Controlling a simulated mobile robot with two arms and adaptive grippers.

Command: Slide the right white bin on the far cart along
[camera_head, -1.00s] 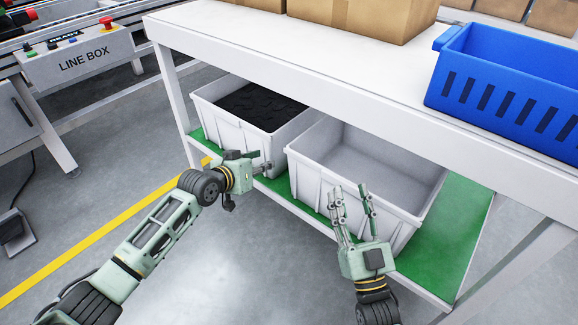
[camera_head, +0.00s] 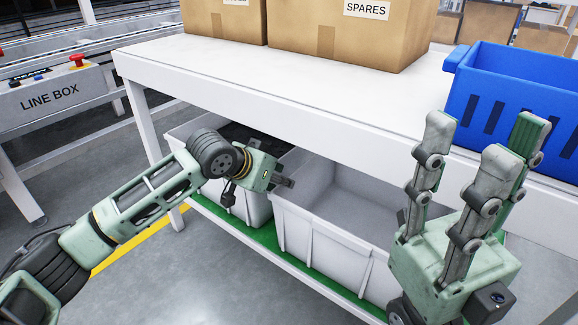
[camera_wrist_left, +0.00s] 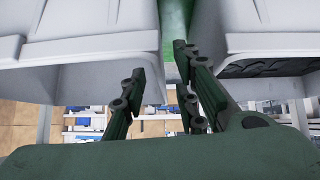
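The right white bin (camera_head: 325,247) looks empty and stands on the green lower shelf of the white cart (camera_head: 280,100). Its right end is hidden behind my right gripper. Left of it is a white bin with dark contents (camera_head: 255,208). My left gripper (camera_head: 285,183) is at the near left corner of the right bin, by the gap between the bins. In the left wrist view its fingers (camera_wrist_left: 160,68) are apart, with the right bin (camera_wrist_left: 80,60) on the left; contact is unclear. My right gripper (camera_head: 485,140) is raised close to the camera, fingers spread and empty.
Cardboard boxes (camera_head: 345,35) and a blue crate (camera_head: 515,95) stand on the cart's white top, which overhangs the bins. A line box (camera_head: 50,95) with buttons stands at the left. The floor in front of the cart is clear.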

